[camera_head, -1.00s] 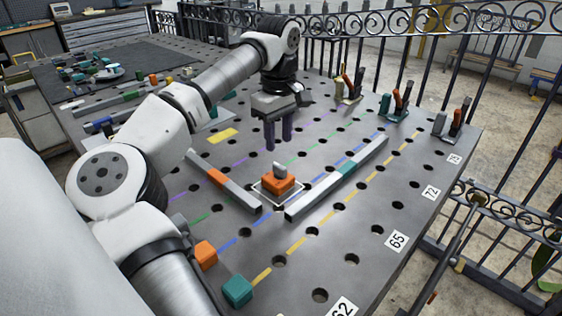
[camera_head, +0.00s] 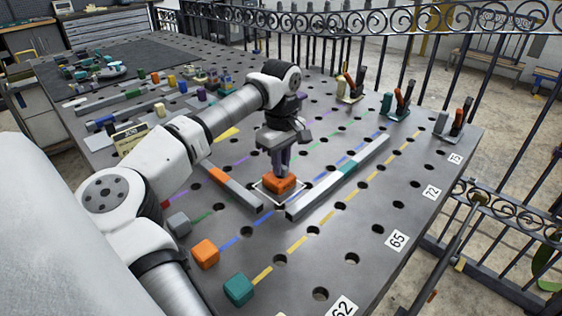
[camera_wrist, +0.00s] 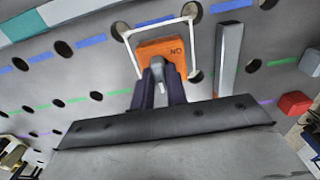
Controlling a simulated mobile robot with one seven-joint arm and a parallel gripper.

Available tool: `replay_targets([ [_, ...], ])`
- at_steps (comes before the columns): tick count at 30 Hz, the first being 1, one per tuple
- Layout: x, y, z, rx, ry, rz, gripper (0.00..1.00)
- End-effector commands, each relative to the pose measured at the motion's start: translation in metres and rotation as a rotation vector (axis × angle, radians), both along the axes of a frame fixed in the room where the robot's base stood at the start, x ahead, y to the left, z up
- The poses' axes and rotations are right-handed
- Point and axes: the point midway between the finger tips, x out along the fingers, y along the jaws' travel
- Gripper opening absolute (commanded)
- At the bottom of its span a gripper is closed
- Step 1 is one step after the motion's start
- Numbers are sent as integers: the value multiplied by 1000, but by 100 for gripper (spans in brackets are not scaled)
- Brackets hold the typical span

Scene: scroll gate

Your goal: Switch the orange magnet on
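The orange magnet (camera_head: 278,185) is a small block inside a pale square frame on the perforated table. In the wrist view its orange top (camera_wrist: 160,47) carries upside-down letters that look like "ON". A grey knob (camera_wrist: 158,68) stands on it. My gripper (camera_head: 281,170) points down over the magnet, with its dark fingers on either side of the knob. In the wrist view the fingertips (camera_wrist: 159,74) appear to touch the knob on both sides. The head view hides most of the knob behind the fingers.
Grey bars lie left (camera_head: 235,190) and right (camera_head: 338,178) of the magnet. Loose grey (camera_head: 179,223), orange (camera_head: 205,253) and teal (camera_head: 238,289) blocks stand at the near left edge. Clamps (camera_head: 400,102) stand along the far right edge, beside a railing.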

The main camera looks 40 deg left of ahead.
Motion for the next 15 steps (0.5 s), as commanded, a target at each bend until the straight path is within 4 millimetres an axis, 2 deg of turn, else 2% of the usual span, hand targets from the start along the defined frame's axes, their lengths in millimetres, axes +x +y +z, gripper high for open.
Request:
replay_targets([
  [1,0,0,0,0,0,0,8],
  [3,0,0,0,0,0,0,0],
  [15,0,0,0,1,0,54,0],
])
